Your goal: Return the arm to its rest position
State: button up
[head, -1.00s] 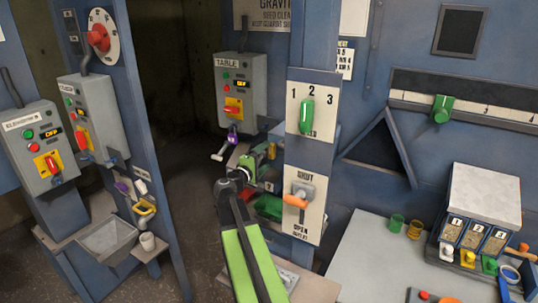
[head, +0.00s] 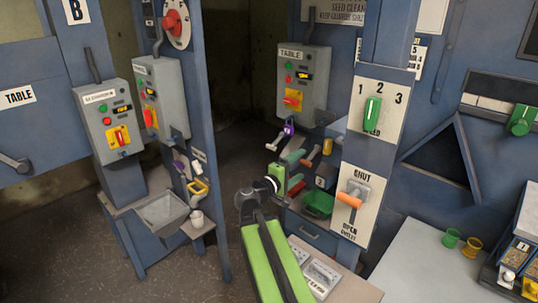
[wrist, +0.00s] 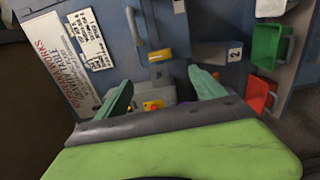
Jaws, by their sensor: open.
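My arm is a green link with a dark elbow, reaching up from the bottom middle of the head view. At its end my gripper (wrist: 163,88) points toward the blue machine. In the wrist view its two teal fingers are spread apart with nothing held between them. Beyond them, a grey box with a yellow and red switch (wrist: 152,105) shows partly in the gap. In the head view the gripper is small and partly blends with the bins and handles behind it.
A green bin (head: 318,204) and the orange-handled lever panel (head: 350,200) are close right of the gripper. The TABLE control box (head: 303,85) is behind it. A post with control boxes and a grey tray (head: 164,212) stands left. Dark floor lies between.

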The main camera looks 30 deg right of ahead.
jog(key=w+a+f+m+y, duration=0.15)
jog(key=a+f+y, duration=0.25)
jog(key=a+f, duration=0.4)
jog(key=w+a+f+y, duration=0.25)
jog(key=a+f, duration=0.35)
jog(key=a, duration=0.4)
jog(key=s+a+f+g+y, duration=0.1)
jog(key=s+a+f+y, duration=0.1)
jog(key=a, duration=0.4)
jog(key=s+a+f+m+g+y, duration=0.1)
jog(key=s+a+f+g+y, duration=0.1)
jog(key=a, duration=0.5)
jog(key=s+a+f+g+y, duration=0.1)
jog(key=s+a+f+y, duration=0.2)
jog(key=a+f+y, duration=0.2)
jog(key=shift+s+a+f+y, duration=0.4)
jog(key=shift+a+y, duration=0.55)
jog(key=shift+a, duration=0.2)
jog(key=shift+m, duration=0.25)
